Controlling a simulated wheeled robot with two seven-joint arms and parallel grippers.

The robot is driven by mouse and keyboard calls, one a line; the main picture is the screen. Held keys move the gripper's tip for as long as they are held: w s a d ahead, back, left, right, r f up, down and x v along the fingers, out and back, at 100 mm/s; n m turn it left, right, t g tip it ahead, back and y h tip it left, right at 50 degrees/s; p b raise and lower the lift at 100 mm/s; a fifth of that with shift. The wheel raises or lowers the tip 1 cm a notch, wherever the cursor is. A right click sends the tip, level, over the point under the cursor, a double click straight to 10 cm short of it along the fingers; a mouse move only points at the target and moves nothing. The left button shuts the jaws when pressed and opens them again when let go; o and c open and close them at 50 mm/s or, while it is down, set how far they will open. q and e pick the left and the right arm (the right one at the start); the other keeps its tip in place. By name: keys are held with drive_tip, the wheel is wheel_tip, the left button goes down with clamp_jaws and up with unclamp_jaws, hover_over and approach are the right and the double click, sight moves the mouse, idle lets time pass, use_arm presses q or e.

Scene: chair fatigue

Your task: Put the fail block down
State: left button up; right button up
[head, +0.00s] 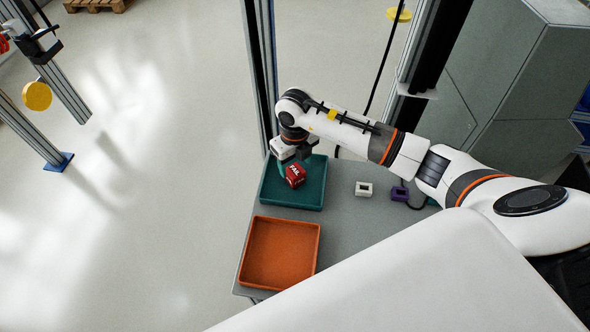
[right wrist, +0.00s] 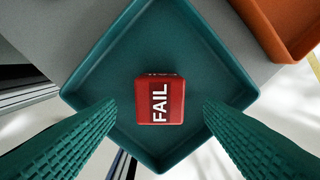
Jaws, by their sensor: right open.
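The red fail block (head: 295,176), with white FAIL lettering, shows in the head view at the teal tray. In the right wrist view the block (right wrist: 160,101) sits inside the teal tray (right wrist: 105,60), near its middle. My right gripper (head: 289,165) is over the teal tray (head: 310,200). Its two green ribbed fingers (right wrist: 160,130) are spread wide, one on each side of the block, with clear gaps between them and it. The right gripper is open and empty. My left gripper is not in view.
An orange tray (head: 278,252) stands on the grey table (head: 345,225) in front of the teal one. A white block (head: 363,188) and a purple block (head: 400,192) are on the table to the right. A metal upright (head: 262,75) stands behind the teal tray.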

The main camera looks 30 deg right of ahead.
sight(295, 170)
wheel_tip(295, 170, up, 8)
drive_tip(key=b, duration=0.1)
drive_tip(key=shift+b, duration=0.3)
idle(0.3)
